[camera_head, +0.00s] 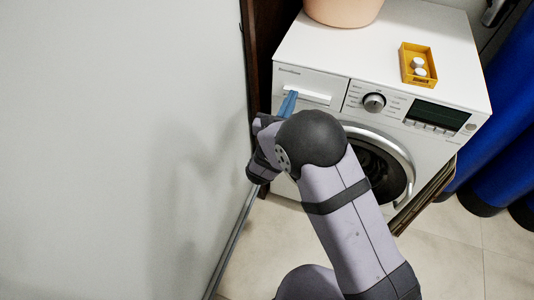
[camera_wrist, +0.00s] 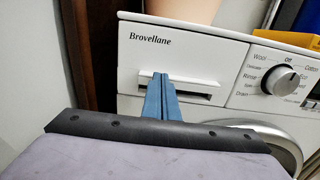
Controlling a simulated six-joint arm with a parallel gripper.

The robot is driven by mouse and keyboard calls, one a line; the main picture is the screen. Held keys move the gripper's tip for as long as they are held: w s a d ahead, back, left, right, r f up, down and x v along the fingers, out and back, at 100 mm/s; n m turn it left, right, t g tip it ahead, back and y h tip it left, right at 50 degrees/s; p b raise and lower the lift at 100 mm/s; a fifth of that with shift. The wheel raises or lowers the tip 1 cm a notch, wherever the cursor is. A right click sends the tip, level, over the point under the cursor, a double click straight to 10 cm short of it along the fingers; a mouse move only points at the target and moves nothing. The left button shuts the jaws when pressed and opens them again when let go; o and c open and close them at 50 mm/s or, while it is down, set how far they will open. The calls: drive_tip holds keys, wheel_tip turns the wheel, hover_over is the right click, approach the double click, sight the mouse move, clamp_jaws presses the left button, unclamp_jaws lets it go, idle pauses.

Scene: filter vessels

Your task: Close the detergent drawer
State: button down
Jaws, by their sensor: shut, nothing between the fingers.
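The white detergent drawer (camera_head: 325,87) is at the upper left of the washing machine's front, and its front looks about level with the panel around it. In the wrist view, the drawer front (camera_wrist: 195,60) carries the name Brovellane and a long recessed handle (camera_wrist: 199,86). My gripper (camera_head: 292,94) is shut and empty, its blue fingers side by side. In the wrist view, the fingertips (camera_wrist: 161,76) overlap the left part of the handle. They look at or very near the drawer front; I cannot tell whether they touch. My arm hides the machine's lower left.
The washing machine (camera_head: 440,50) has a control knob (camera_head: 374,102) right of the drawer and a round door (camera_head: 385,165) below. On top are a yellow tray (camera_head: 404,68) with white pieces and a pinkish pot (camera_head: 343,10). A pale wall (camera_head: 120,120) lies left; blue cloth (camera_head: 500,140) hangs right.

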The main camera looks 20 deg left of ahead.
drive_tip(key=shift+w+r, duration=0.15)
drive_tip(key=shift+r, duration=0.15)
drive_tip(key=s, duration=1.4)
drive_tip(key=shift+s+f, duration=0.2)
drive_tip(key=shift+f, duration=0.1)
